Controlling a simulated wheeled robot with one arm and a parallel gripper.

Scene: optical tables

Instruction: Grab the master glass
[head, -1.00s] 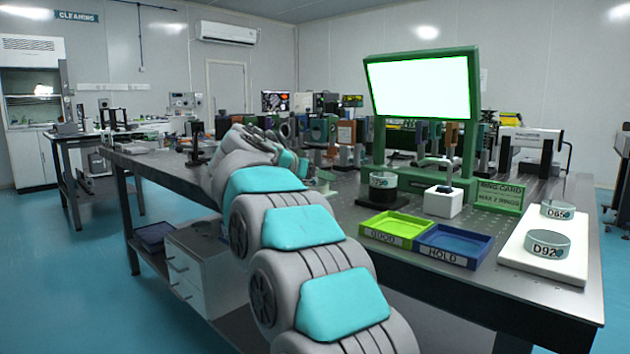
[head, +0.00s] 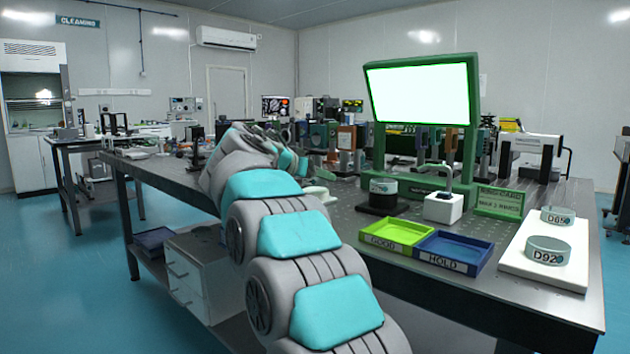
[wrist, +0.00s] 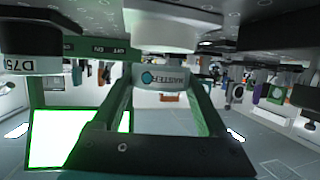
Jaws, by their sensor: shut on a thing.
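The master glass (wrist: 165,77) is a pale disc with an upside-down "MASTER" label in the wrist view. It sits between the fingertips of my gripper (wrist: 163,86), which is shut on it. The green fingers reach up to it from both sides.
A disc on a black base (head: 383,203) and a white block with a post (head: 443,208) stand right of my arm. The green GOOD tray (head: 396,233) and blue HOLD tray (head: 453,250) are in front. A white board (head: 515,258) bears two labelled discs. A lit screen (head: 418,93) stands behind.

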